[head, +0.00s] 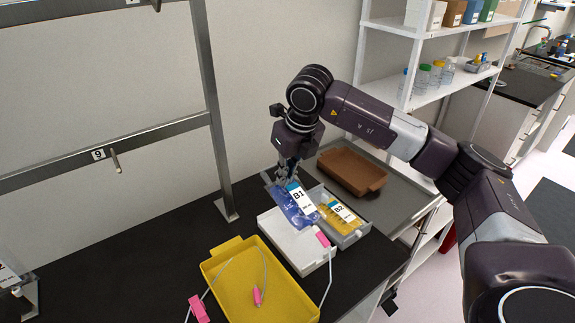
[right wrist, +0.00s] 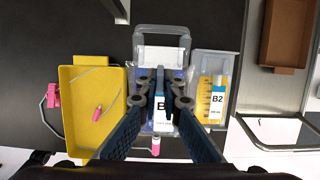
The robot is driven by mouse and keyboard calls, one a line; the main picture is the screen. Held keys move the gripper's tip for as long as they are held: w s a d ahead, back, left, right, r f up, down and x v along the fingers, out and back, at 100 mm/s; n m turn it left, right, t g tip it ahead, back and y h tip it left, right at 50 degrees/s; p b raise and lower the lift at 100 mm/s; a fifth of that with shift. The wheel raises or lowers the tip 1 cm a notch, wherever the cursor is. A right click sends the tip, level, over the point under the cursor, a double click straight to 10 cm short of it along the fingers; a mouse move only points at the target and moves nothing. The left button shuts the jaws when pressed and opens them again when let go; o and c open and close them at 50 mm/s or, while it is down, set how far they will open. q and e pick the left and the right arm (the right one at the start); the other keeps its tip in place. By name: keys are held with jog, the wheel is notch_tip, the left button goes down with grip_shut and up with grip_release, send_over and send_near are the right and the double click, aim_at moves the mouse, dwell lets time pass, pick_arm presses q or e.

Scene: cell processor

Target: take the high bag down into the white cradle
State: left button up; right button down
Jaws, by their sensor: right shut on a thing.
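The blue bag labelled B1 (head: 294,205) hangs tilted from my right gripper (head: 287,174), which is shut on its upper end. The bag is over the white cradle (head: 302,262) and hides part of it. I cannot tell whether the bag touches the cradle. In the right wrist view, the gripper (right wrist: 160,84) is above the bag, and its fingers cover much of the label (right wrist: 161,107). The white cradle (right wrist: 138,48) shows beyond the fingers. My left gripper is not in view.
A yellow bag labelled B2 (head: 342,211) lies in a grey cradle close on the right. A yellow tray (head: 219,285) with tubing and a pink clamp (head: 257,295) is at the front left. A brown tray (head: 352,172) is behind. A metal rack post (head: 212,110) stands left.

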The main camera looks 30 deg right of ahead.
jog(key=shift+f, duration=0.55)
pick_arm(q)
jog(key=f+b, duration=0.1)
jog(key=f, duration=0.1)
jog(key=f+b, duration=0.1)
jog(key=b, duration=0.1)
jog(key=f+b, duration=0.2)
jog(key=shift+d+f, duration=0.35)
pick_arm(e)
notch_tip(320, 180, down, 8)
jog(key=shift+d+r, duration=0.2)
